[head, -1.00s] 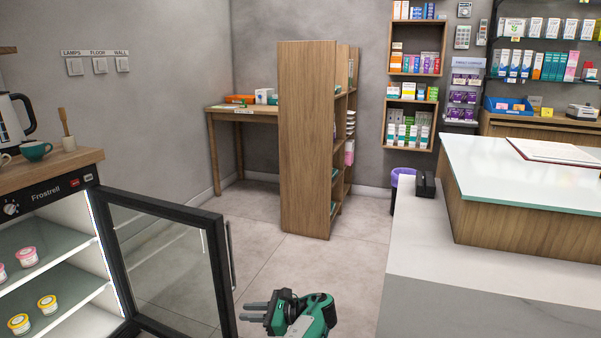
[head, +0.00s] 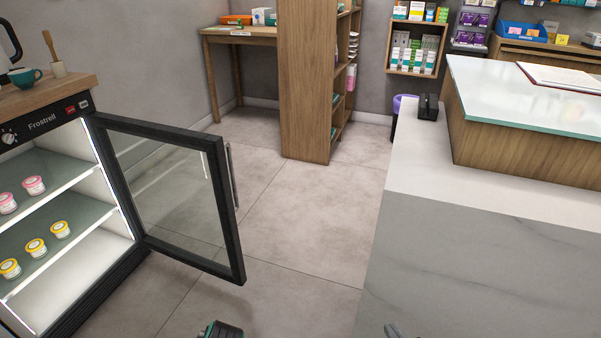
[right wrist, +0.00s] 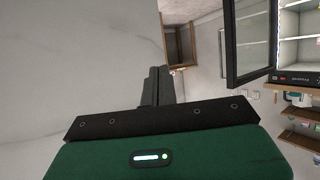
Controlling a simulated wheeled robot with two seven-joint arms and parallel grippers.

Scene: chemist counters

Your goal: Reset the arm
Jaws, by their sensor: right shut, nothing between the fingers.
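My right gripper (right wrist: 155,87) shows in the right wrist view, its two dark fingers together with nothing between them. My left gripper's fingers do not show.
The fridge (head: 45,125) stands at the left with its glass door (head: 170,195) open into the room. Tubs sit on its shelves. The marble-sided counter (head: 465,265) fills the right. Clear floor (head: 290,235) lies between, with a wooden shelf unit (head: 305,90) behind.

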